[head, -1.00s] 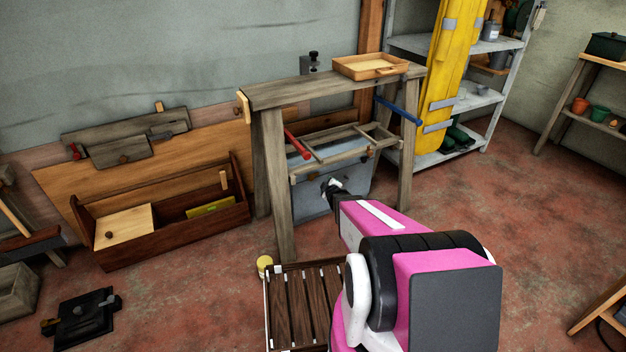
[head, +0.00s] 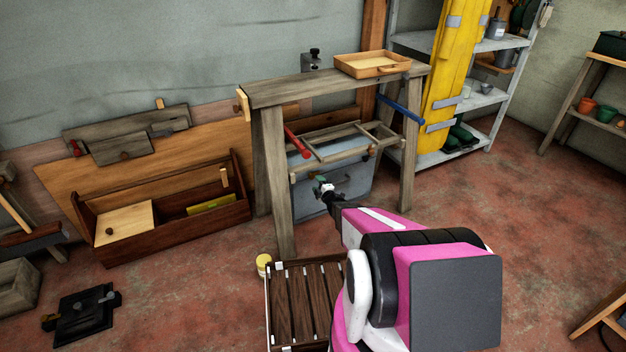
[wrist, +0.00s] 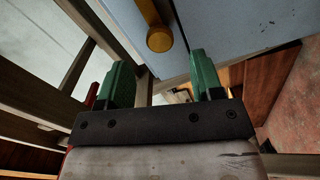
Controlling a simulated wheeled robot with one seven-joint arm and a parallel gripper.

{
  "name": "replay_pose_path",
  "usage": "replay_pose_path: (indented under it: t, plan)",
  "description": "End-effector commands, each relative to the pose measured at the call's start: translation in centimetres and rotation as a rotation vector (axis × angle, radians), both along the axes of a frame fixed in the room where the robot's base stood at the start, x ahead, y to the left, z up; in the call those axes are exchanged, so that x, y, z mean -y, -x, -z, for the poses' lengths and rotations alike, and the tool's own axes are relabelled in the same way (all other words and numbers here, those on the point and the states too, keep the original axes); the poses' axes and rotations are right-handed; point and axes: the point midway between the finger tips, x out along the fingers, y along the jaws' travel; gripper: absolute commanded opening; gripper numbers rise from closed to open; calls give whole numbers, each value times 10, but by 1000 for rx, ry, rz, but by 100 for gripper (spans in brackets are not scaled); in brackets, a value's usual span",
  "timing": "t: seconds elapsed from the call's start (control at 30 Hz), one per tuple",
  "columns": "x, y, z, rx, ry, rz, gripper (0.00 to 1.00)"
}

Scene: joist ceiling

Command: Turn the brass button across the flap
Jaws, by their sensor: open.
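The brass button (wrist: 159,38) shows at the top of the wrist view as a short bar with a round end. It lies against a blue-grey panel (wrist: 235,35), which looks like the flap. The panel (head: 352,182) is under the wooden bench in the head view; I cannot make out the button clearly there. My gripper (wrist: 159,60) is open, its two green fingers apart and nothing between them. The button's round end appears between and slightly beyond the fingertips; I cannot tell the exact gap. In the head view my gripper (head: 321,186) is in front of the panel's left part.
A wooden frame (head: 345,143) lies above the panel, with red (head: 297,143) and blue (head: 400,110) bars near it. Bench legs (head: 272,185) flank the panel. A dark slatted crate (head: 305,300) stands on the floor in front.

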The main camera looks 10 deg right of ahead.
Motion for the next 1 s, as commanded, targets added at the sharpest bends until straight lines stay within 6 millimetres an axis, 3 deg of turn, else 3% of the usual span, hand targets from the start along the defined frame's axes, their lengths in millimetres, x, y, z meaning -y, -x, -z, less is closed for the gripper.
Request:
replay_pose_path:
  t: [0.1, 0.3, 0.63, 0.67, 0.8, 1.0]
  plan:
    - [-7, -25, 1, 1, 0, -2, 60]
    - [-16, -49, 1, 0, 0, 0, 60]
    - [-18, -54, 0, -1, -1, 1, 60]
    - [-18, -54, 0, -1, -1, 1, 57]
    - [-18, -54, 0, -1, 0, 1, 12]
    - [-18, -54, 0, -2, -3, 1, 11]
